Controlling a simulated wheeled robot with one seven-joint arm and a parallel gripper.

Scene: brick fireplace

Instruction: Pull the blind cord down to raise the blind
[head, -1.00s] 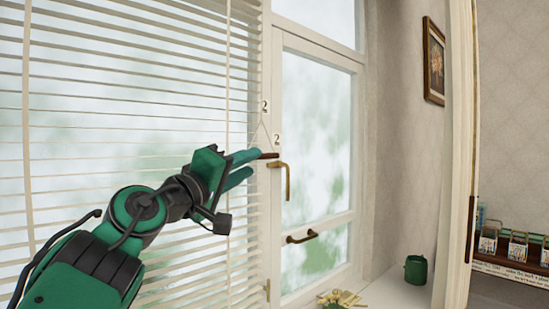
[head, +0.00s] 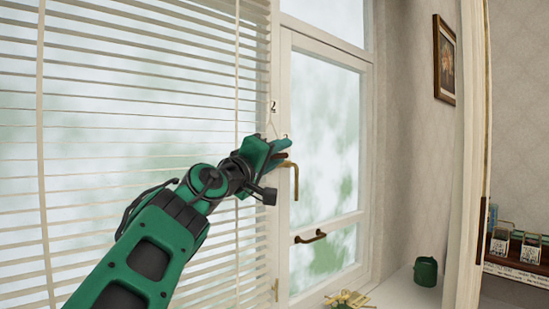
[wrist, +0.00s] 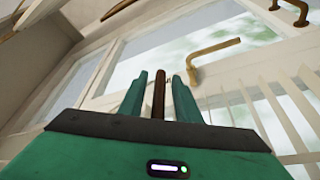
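The white slatted blind (head: 140,120) is lowered over the window at the left in the head view. Its thin pale cord (head: 268,123) hangs near the blind's right edge. In the wrist view a brown cord pull (wrist: 158,95) stands between the two green fingers of my gripper (wrist: 160,88), with a narrow gap on each side. In the head view my gripper (head: 283,150) is at the window frame beside the blind, and its fingers hide most of the pull. The gripper is open around the pull.
A brass window handle (head: 294,180) is just right of and below my gripper; it also shows in the wrist view (wrist: 213,48). A second, darker handle (head: 310,237) is lower. A green cup (head: 426,271) and yellowish items (head: 350,299) are on the sill.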

